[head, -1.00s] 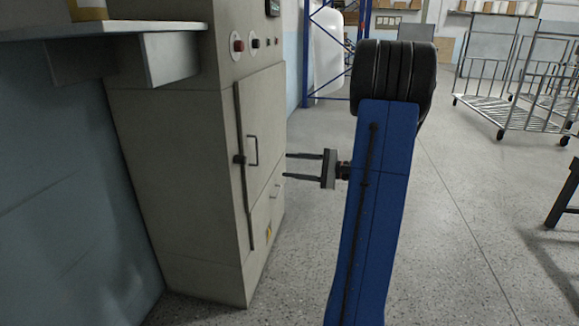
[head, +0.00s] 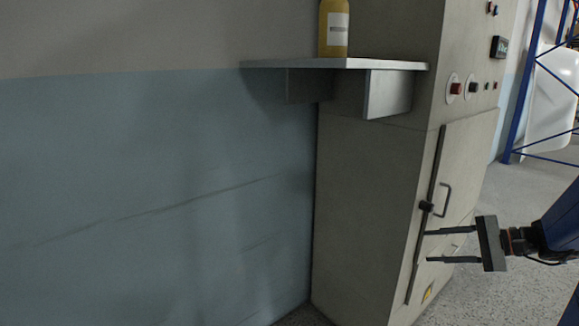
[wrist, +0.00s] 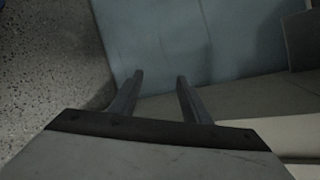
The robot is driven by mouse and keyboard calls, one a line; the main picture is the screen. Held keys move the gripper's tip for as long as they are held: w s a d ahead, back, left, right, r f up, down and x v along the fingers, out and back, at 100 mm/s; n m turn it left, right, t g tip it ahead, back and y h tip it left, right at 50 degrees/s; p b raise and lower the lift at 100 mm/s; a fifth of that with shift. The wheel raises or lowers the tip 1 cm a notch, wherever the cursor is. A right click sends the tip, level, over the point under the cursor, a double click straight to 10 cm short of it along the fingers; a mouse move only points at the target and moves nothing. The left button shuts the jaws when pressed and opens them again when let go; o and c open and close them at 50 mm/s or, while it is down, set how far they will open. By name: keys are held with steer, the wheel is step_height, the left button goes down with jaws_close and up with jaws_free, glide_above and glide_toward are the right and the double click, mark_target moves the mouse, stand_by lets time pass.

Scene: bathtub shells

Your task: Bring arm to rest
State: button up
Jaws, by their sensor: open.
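My gripper (head: 440,246) is at the lower right of the head view, its two thin dark fingers apart and pointing left. Nothing is between them. In the picture the fingers overlap the lower front of the beige cabinet (head: 375,210); I cannot tell the gap to it. In the wrist view my gripper (wrist: 158,78) shows both fingers apart and empty, with a blue-grey surface and speckled floor beyond. My blue arm shows only at the right edge of the head view.
A grey wall shelf (head: 390,95) beside the cabinet holds a yellow bottle (head: 335,30) with a white label. The cabinet door has a handle (head: 446,200). A blue rack frame (head: 525,80) and a white tub shell (head: 553,100) stand behind at right. Speckled floor (head: 480,285) is open there.

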steer(key=s+a+f+n+g+h, duration=0.3)
steer(key=s+a+n+g+h, duration=0.25)
steer(key=s+a, duration=0.65)
steer(key=s+d+n+t+h, duration=0.1)
steer(key=s+n+t+h, duration=0.2)
steer(key=s+n+h, duration=0.3)
steer(key=shift+s+n, duration=0.75)
steer(key=shift+s, duration=1.45)
